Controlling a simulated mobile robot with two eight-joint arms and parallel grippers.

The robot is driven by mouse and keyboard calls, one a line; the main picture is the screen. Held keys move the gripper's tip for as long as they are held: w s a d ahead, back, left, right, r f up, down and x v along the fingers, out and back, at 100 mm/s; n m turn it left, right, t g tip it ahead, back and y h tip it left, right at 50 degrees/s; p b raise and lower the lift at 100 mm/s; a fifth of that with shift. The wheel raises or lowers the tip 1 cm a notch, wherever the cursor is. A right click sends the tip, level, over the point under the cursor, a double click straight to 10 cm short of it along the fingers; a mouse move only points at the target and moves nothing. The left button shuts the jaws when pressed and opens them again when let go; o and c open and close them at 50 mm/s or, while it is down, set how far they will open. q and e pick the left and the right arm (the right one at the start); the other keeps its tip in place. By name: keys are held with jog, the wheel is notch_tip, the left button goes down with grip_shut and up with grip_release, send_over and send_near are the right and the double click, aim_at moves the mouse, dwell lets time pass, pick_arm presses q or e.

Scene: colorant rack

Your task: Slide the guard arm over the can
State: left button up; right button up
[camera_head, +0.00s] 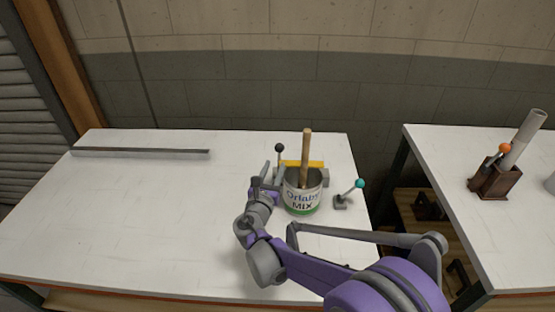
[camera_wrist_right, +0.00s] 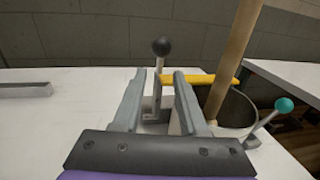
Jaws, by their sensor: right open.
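The can (camera_head: 303,202), labelled "Orlaby MIX", stands upright on the white table with a wooden stick (camera_head: 306,150) rising from it. The yellow guard arm (camera_head: 316,164) runs level by the can's back rim, partly behind the stick. In the right wrist view the guard arm (camera_wrist_right: 203,79) extends right from beside my fingers, and the can (camera_wrist_right: 238,107) is at the right. My right gripper (camera_head: 266,180) is left of the can. Its fingers (camera_wrist_right: 157,85) are open, with a grey upright piece (camera_wrist_right: 148,100) seen between them. My left gripper is out of view.
A black-knobbed lever (camera_head: 279,148) stands behind my right gripper. A teal-knobbed lever (camera_head: 360,184) stands right of the can. A grey rail (camera_head: 140,152) lies at the table's back left. A second table (camera_head: 470,220) is at the right, across a gap.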

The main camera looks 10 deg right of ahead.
jog(key=shift+v, duration=1.7)
jog(key=s+d+m+g+p, duration=0.3)
jog(key=s+d+m+g, duration=0.4)
jog(key=s+d+m, duration=0.5)
jog(key=s+a+f+m+g+y+p, duration=0.1)
jog(key=s+a+m+y+p, duration=0.1)
jog(key=s+m, duration=0.7)
jog(key=s+a+f+m+g+y+p, duration=0.2)
jog(key=s+a+m+y, duration=0.2)
jog(key=s+m, duration=0.4)
jog(key=s+y, duration=0.1)
jog(key=s, duration=0.1)
jog(key=shift+s+a+m+g+y, duration=0.25)
jog(key=shift+s+m+g+y, duration=0.05)
jog(key=shift+s+m+y, duration=0.1)
jog(key=shift+f, duration=0.1)
